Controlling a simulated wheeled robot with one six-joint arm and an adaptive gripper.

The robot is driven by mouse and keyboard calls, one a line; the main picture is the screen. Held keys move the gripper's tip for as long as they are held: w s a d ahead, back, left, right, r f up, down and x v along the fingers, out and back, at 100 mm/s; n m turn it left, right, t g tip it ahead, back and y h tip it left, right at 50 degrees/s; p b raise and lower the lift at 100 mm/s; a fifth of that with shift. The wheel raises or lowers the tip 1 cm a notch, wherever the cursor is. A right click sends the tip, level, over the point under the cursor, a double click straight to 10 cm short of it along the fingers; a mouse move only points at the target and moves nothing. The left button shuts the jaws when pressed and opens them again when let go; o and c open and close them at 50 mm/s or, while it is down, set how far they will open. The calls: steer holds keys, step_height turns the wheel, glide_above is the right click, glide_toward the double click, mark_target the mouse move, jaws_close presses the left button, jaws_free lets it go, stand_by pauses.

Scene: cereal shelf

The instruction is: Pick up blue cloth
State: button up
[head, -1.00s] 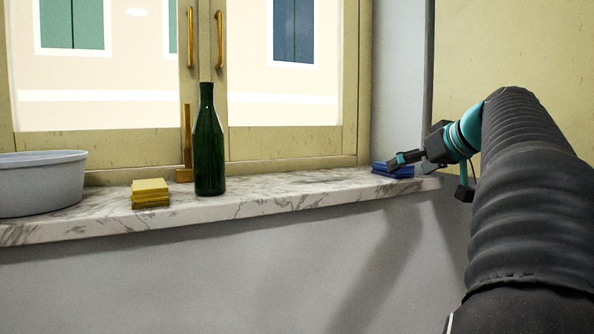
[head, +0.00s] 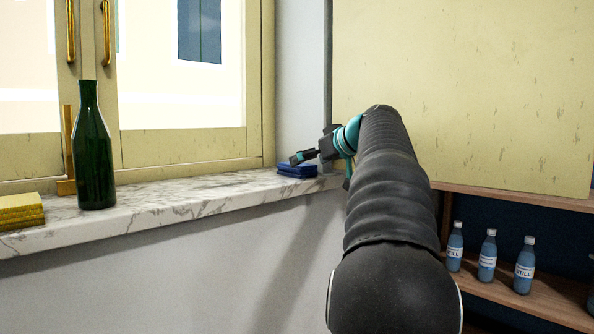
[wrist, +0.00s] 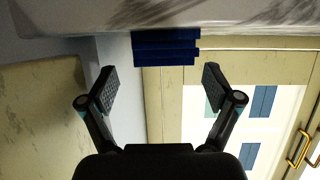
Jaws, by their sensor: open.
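The blue cloth (head: 297,171) is a folded stack at the right end of the marble windowsill, by the wall corner. In the wrist view, which looks upside down, the blue cloth (wrist: 166,47) lies just beyond and between the fingertips. My gripper (head: 300,157) is beside and slightly above the cloth in the head view. My gripper (wrist: 158,88) is open and empty, with its two fingers wide apart on either side of the cloth's line. A small part of the cloth is close to the fingers in the head view, so contact is hard to judge there.
The marble windowsill (head: 190,192) is clear between the cloth and a green bottle (head: 93,150). A yellow cloth stack (head: 22,211) lies at far left. A wall stands right of the cloth. Blue bottles (head: 487,256) stand on a wooden shelf at lower right.

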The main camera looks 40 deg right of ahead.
steer(key=x, duration=0.5)
steer(key=shift+a, duration=0.3)
steer(key=shift+c, duration=0.2)
steer(key=c, duration=1.2)
